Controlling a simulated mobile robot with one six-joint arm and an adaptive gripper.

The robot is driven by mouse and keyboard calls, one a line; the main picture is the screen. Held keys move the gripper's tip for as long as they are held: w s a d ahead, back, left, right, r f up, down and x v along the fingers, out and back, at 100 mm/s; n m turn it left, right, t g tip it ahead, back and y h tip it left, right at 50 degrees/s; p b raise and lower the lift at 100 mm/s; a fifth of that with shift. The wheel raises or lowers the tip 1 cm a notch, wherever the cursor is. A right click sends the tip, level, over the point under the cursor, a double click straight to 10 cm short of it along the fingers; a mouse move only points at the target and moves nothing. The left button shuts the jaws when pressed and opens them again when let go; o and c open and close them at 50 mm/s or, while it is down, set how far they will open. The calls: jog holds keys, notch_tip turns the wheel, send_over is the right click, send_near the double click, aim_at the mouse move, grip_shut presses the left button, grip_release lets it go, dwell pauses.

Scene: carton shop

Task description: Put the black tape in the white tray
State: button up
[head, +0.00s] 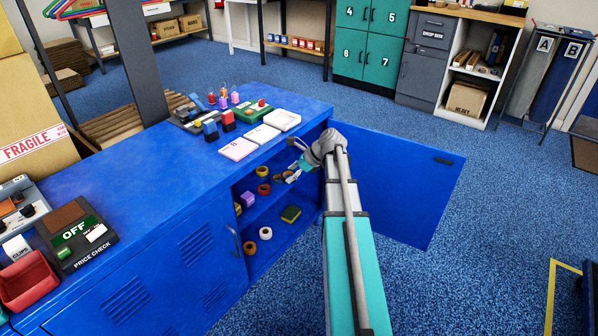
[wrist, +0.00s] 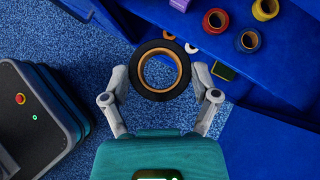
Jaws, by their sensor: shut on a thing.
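In the wrist view, my gripper (wrist: 160,72) is shut on a roll of black tape (wrist: 138,81) with a tan core. One finger presses each side of the roll. In the head view, my gripper (head: 297,170) is at the open front of the blue cabinet; the held roll is too small there to make out clearly. A white tray (head: 284,120) sits on the cabinet top, above and left of my gripper.
The blue cabinet (head: 150,215) has its door (head: 395,185) swung open to the right. Its shelves hold a yellow roll (wrist: 265,9), a red roll (wrist: 215,21) and other items. Flat cards (head: 238,149) and a green board (head: 254,109) lie near the tray.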

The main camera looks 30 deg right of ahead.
jog(key=s+a+r+p, duration=0.2)
jog(key=a+r+p, duration=0.7)
jog(key=r+p, duration=0.7)
jog(key=s+a+r+p, duration=0.2)
jog(key=a+r+p, duration=0.7)
jog(key=r+p, duration=0.7)
jog(key=s+a+r+p, duration=0.3)
jog(key=a+r+p, duration=0.6)
jog(key=r+p, duration=0.8)
jog(key=shift+a+r+n, duration=0.25)
jog(key=shift+r+n, duration=0.05)
jog(key=shift+r, duration=0.5)
